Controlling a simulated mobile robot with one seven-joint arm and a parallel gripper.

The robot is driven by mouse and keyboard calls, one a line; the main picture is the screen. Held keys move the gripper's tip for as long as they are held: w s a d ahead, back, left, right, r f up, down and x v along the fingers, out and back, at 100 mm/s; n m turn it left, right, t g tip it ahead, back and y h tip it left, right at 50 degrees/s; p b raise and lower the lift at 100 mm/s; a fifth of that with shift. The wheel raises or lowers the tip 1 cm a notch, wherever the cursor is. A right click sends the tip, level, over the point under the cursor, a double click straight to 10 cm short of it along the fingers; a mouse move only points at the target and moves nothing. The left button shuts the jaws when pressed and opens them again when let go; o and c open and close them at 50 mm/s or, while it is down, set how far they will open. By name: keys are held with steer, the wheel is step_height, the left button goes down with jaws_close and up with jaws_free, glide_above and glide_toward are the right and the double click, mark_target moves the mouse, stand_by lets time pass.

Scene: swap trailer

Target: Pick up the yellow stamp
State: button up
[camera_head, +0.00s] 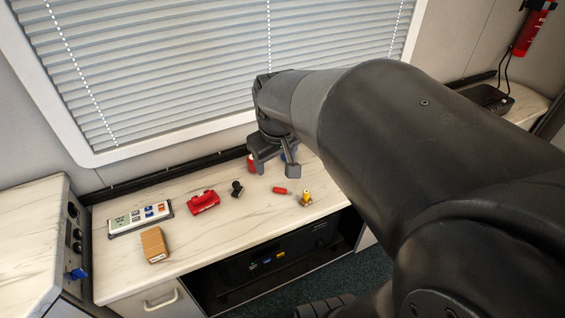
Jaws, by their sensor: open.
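A small yellow upright object (307,197), which looks like the yellow stamp, stands near the front right of the marble-patterned counter (215,230). Its base is too small to make out well. My gripper (275,170) hangs over the back of the counter, above and to the left of the yellow stamp in the picture. Its two fingers are apart, with nothing seen between them. It does not touch the stamp.
A red-handled item (282,190) lies just left of the stamp. A black stamp-like object (237,188), a red object (203,201), a tan box (154,244) and a panel with coloured switches (140,219) are farther left. A red object (252,162) is partly hidden behind my gripper.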

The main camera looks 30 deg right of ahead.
steer(key=w+d+f+n+g, duration=0.1)
steer(key=w+d+f, duration=0.3)
steer(key=d+f, duration=0.15)
steer(key=w+d+f+g, duration=0.1)
steer(key=w+d+f, duration=0.3)
steer(key=f, duration=0.3)
steer(key=n+g+y, duration=0.1)
glide_above(307, 191)
steer(key=f, duration=0.7)
steer(key=shift+w+a+f, duration=0.2)
steer(key=shift+w+f, duration=0.2)
step_height(307, 191, down, 4)
steer(key=shift+f, duration=0.9)
steer(key=f, duration=0.2)
steer(key=s+f, duration=0.1)
steer(key=f, duration=0.1)
steer(key=shift+d+f, duration=0.1)
steer(key=shift+d, duration=0.1)
steer(key=shift+f, duration=0.55)
steer(key=shift+c, duration=0.3)
steer(key=c, duration=1.1)
